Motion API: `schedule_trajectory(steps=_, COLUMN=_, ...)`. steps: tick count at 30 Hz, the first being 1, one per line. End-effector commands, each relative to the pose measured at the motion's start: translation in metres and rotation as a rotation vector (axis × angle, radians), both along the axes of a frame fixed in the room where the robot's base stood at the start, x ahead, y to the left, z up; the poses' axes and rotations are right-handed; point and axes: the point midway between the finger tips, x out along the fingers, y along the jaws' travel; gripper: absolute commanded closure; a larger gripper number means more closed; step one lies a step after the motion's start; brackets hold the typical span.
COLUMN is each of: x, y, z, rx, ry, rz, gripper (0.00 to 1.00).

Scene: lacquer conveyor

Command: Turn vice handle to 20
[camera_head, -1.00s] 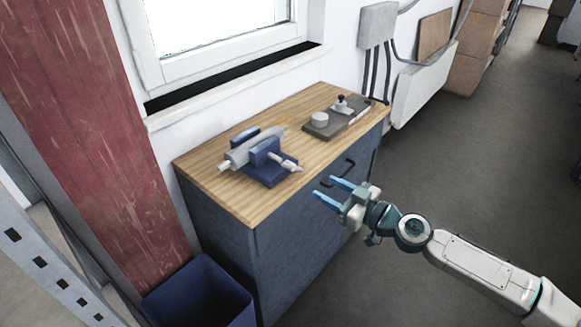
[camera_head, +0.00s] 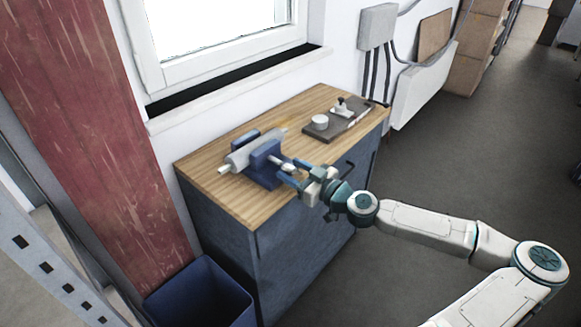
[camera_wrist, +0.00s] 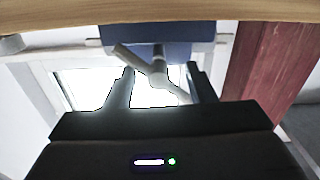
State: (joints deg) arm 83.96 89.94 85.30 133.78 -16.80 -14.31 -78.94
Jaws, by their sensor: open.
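The blue vice (camera_head: 262,165) stands on the wooden bench top, with a light grey cylindrical part across it. Its pale handle (camera_head: 281,165) sticks out on the side facing my gripper. In the wrist view the handle (camera_wrist: 157,66) shows as a slanted grey bar with a round hub, between the two dark fingers of my gripper (camera_wrist: 161,76). The blue vice body (camera_wrist: 180,32) is behind it. I cannot tell whether the fingers touch the handle.
The bench (camera_head: 215,187) has a wooden top and blue-grey front with a dark pull handle. A dark plate (camera_head: 338,122) with a white cylinder and a small knob lies at the back right. A blue bin (camera_head: 200,295) stands at left. The floor at right is clear.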

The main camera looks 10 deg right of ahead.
Motion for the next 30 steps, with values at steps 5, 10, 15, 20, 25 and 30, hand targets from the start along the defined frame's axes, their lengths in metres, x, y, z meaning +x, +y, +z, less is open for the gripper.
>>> schedule_trajectory(steps=5, x=0.0104, y=0.0082, z=0.0002, rx=-0.001, ry=-0.001, rz=0.001, gripper=0.5)
schedule_trajectory(steps=10, x=0.0129, y=0.0094, z=-0.0002, rx=0.0, ry=0.0, rz=0.0, gripper=0.5)
schedule_trajectory(steps=15, x=0.0129, y=0.0093, z=-0.0002, rx=-0.001, ry=-0.001, rz=0.0, gripper=0.5)
schedule_trajectory(steps=20, x=0.0127, y=0.0094, z=-0.0001, rx=-0.001, ry=-0.001, rz=0.0, gripper=0.92)
schedule_trajectory(steps=25, x=0.0125, y=0.0098, z=0.0001, rx=-0.001, ry=-0.001, rz=0.001, gripper=1.0)
schedule_trajectory(steps=30, x=0.0125, y=0.0087, z=0.0003, rx=0.006, ry=0.005, rz=0.0, gripper=1.0)
